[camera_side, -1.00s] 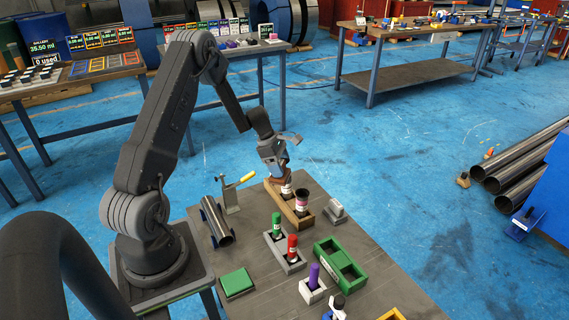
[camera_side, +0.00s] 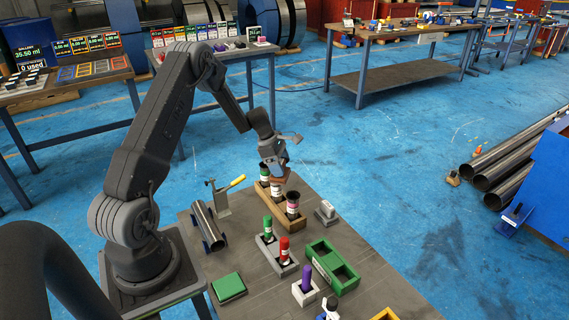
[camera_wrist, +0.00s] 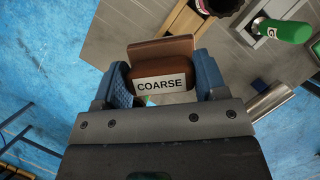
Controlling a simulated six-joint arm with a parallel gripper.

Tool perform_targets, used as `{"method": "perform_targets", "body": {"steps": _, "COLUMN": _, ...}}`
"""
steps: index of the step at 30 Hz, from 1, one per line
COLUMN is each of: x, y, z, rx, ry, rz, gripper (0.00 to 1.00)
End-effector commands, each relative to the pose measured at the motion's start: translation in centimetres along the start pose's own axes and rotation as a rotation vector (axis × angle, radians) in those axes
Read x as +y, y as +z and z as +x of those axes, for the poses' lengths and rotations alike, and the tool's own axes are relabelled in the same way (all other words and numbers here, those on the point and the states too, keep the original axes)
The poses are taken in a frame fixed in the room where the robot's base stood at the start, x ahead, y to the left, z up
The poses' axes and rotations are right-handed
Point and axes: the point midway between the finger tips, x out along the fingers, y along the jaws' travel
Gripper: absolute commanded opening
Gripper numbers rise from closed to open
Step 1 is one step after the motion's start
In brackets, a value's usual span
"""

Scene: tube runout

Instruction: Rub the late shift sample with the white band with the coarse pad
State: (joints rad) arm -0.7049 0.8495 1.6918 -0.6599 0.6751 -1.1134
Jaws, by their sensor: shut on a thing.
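My gripper (camera_side: 275,174) is shut on a brown pad marked COARSE (camera_wrist: 160,84), between its two blue fingers in the wrist view. A dark sample top (camera_wrist: 218,6) shows at the wrist view's upper edge.
Green (camera_side: 267,228) and red (camera_side: 284,248) markers stand in a grey holder, with a purple one (camera_side: 305,280) nearer. A green tray (camera_side: 345,272), a steel pipe (camera_side: 208,226), a yellow-handled lever stand (camera_side: 222,197) and a small grey block (camera_side: 326,212) surround the rack.

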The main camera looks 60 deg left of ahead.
Motion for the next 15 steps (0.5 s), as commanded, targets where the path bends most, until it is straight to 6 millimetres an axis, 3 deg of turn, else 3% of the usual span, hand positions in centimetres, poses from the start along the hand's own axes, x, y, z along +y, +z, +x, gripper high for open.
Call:
{"method": "perform_targets", "body": {"steps": 13, "x": -3.1, "y": -2.8, "z": -1.2, "rx": 0.002, "ry": -0.005, "rz": -0.002, "gripper": 0.40}}
{"method": "perform_targets", "body": {"steps": 15, "x": -2.9, "y": -2.5, "z": -1.6, "rx": 0.001, "ry": -0.002, "rz": 0.001, "gripper": 0.40}}
